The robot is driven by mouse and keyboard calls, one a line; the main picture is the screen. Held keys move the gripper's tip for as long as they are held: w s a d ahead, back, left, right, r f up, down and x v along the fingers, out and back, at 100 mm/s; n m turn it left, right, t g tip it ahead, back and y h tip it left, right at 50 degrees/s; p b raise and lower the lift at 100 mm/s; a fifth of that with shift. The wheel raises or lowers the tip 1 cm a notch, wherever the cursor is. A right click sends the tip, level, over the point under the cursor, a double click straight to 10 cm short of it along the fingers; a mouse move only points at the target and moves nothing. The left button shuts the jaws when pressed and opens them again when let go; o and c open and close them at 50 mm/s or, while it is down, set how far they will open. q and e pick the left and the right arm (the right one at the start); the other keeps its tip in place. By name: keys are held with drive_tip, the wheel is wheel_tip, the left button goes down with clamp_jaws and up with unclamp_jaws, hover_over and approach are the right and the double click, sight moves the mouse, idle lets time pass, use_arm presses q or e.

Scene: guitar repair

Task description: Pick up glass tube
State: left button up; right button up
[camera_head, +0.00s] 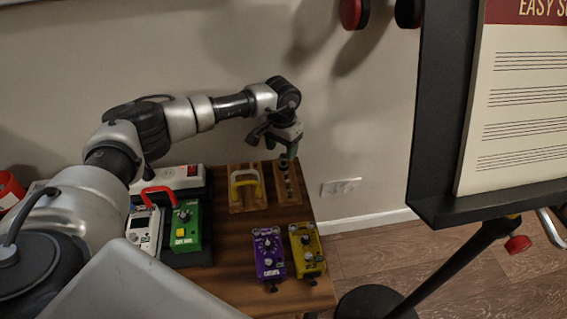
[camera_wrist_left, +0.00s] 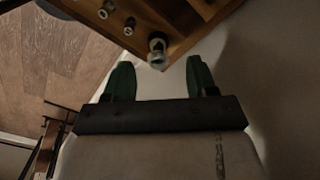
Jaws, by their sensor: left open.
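My left gripper (camera_head: 290,152) hangs above the far right part of the wooden table, over a small wooden stand (camera_head: 291,188) with several small upright pieces. In the left wrist view my left gripper (camera_wrist_left: 159,68) has its two green-padded fingers apart with nothing clamped between them. A glassy tube-like piece (camera_wrist_left: 157,46) stands at the near end of the stand, in line with the gap between the fingers. I cannot tell how far it is from the fingertips. In the head view the gripper partly hides this end of the stand. My right gripper is not in view.
A yellow-handled piece on a wooden block (camera_head: 246,187) stands just left of the stand. Green (camera_head: 186,227), purple (camera_head: 268,253) and yellow (camera_head: 307,249) pedals are nearer. A wall is close behind. A black music stand (camera_head: 432,150) is at the right.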

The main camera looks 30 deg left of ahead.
sight(284, 154)
use_arm(q)
wheel_tip(284, 154, down, 4)
drive_tip(key=shift+w+d+f+b, duration=0.15)
drive_tip(key=shift+f+b, duration=0.1)
drive_tip(key=shift+b, duration=0.15)
drive_tip(key=c, duration=0.8)
drive_tip(key=shift+r, duration=0.2)
